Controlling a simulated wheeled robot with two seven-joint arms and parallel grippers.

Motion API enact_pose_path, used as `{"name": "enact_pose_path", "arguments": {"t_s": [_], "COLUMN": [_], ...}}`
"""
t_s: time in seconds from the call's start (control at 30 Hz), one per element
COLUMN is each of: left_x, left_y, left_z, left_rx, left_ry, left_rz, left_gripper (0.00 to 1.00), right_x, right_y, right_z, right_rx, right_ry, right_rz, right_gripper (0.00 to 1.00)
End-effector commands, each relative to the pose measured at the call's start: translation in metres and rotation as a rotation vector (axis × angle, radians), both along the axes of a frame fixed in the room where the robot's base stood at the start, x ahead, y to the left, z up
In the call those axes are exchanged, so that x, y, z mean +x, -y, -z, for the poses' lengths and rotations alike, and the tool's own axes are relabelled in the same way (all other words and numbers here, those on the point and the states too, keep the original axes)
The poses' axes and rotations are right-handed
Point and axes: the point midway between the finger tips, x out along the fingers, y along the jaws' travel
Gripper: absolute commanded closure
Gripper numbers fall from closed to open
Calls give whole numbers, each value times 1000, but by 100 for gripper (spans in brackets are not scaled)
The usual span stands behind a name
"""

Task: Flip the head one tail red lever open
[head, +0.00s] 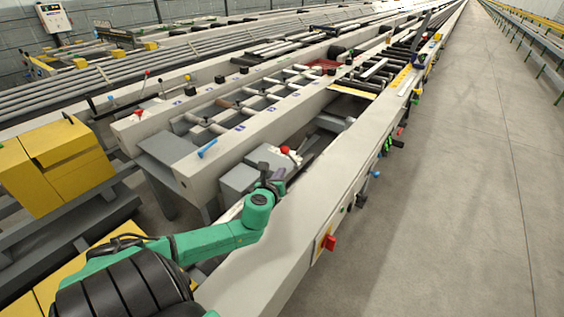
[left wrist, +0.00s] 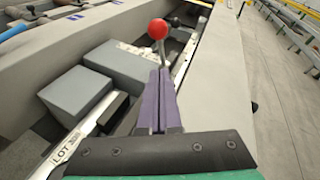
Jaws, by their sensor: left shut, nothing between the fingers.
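A lever with a round red knob (head: 284,150) stands in the trough between the table's two light beams in the head view. Its red knob also shows in the left wrist view (left wrist: 157,29), on a thin light stem. My left gripper (head: 277,181) is just on the near side of this lever in the head view. In the left wrist view its purple fingers (left wrist: 160,72) are shut together, with the knob standing beyond their tips. I cannot tell whether the fingertips touch the stem. My right gripper is not in view.
Grey blocks (left wrist: 78,95) sit in the trough left of the fingers. A light beam (head: 262,262) runs close along the right. The floor aisle (head: 470,200) is clear.

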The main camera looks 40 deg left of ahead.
Motion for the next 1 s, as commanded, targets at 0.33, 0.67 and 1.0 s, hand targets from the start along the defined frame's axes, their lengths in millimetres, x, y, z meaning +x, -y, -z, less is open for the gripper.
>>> {"name": "enact_pose_path", "arguments": {"t_s": [0.33, 0.67, 1.0], "left_x": [38, 39, 46], "left_y": [-26, -27, -28], "left_z": [-15, -15, -33], "left_rx": [0, -1, -8], "left_ry": [-1, -2, -66], "left_rz": [-1, 0, -1], "left_gripper": [100, 100, 100], "right_x": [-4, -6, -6], "right_y": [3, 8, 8], "right_z": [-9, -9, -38], "right_rx": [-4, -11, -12], "right_ry": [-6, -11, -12], "right_rz": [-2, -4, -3], "right_gripper": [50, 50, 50]}}
